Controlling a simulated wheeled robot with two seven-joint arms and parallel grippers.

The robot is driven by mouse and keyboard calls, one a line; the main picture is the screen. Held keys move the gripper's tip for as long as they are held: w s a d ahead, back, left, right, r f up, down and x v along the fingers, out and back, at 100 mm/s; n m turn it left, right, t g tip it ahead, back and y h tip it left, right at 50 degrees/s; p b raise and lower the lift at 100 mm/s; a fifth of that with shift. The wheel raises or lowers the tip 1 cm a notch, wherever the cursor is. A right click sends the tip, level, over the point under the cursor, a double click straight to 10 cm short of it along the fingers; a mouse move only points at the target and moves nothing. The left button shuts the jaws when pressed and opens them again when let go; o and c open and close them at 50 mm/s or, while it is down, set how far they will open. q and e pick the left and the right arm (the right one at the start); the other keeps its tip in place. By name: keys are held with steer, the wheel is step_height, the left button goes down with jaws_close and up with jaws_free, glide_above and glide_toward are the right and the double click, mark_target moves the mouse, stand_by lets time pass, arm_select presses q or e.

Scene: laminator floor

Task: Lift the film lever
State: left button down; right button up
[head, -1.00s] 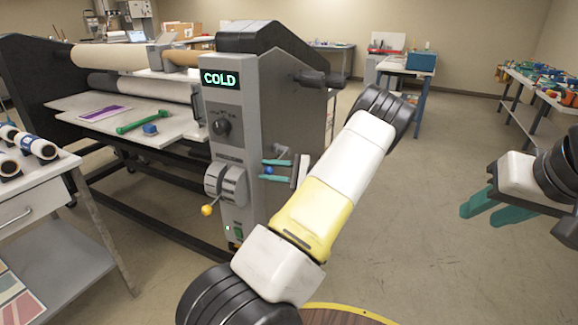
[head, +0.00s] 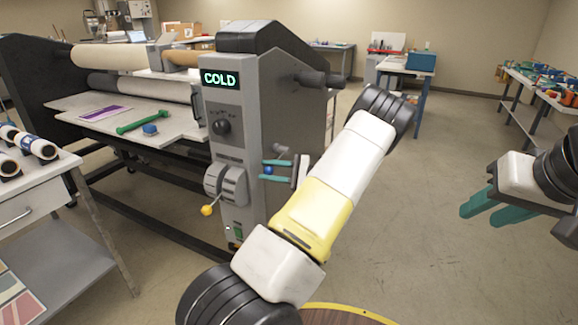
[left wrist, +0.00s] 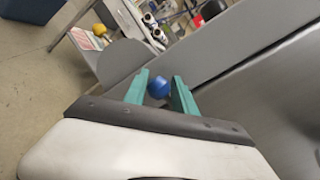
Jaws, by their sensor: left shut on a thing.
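The laminator's grey control column (head: 236,130) stands at the centre of the head view. A blue ball knob (head: 268,170) is at its right side, and it also shows in the left wrist view (left wrist: 159,88). My left gripper (head: 273,170) is shut on this blue knob, with one green finger on each side (left wrist: 158,92). The lever shaft behind the knob is hidden. A second lever with a yellow ball (head: 207,210) hangs low on the column's front, apart from the gripper. My right gripper (head: 482,213) is open and empty in free air at the right.
A green tool (head: 143,121) and a blue object (head: 150,129) lie on the laminator's feed table (head: 172,134). A cart (head: 40,190) with rolls stands at the left. The floor to the right is clear, with a crowded table (head: 540,85) beyond.

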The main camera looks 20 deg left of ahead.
arm_select(q)
steer(key=shift+r+m, duration=0.1)
steer(key=shift+m, duration=0.2)
stand_by(0.4)
steer(key=shift+r+m+y, duration=0.4)
steer(key=shift+r+m, duration=0.4)
steer(key=shift+r, duration=0.15)
steer(key=r+m, duration=0.1)
steer(key=m, duration=0.1)
steer(key=w+r+m, duration=0.1)
steer(key=r, duration=0.1)
steer(key=r+m+t+y, duration=0.1)
steer(key=r+m, duration=0.1)
steer(key=shift+w+d+r+m, duration=0.1)
steer(key=shift+w+r+m, duration=0.2)
steer(key=shift+w, duration=0.1)
steer(key=shift+w+d+r+m+y, duration=0.15)
steer(key=shift+w+r+m, duration=0.25)
steer(key=shift+m, duration=0.2)
steer(key=shift+w+a+r+m+y, duration=0.15)
steer(key=shift+w+r+m, duration=0.1)
steer(key=shift+r+m, duration=0.25)
steer(key=shift+w+d+r+m+t, duration=0.15)
steer(key=shift+w+r+m+t, duration=0.45)
steer(key=shift+m, duration=0.5)
steer(key=shift+f, duration=0.1)
steer(key=c, duration=1.1)
jaws_free()
steer(key=shift+w, duration=0.1)
steer(key=shift+o, duration=0.2)
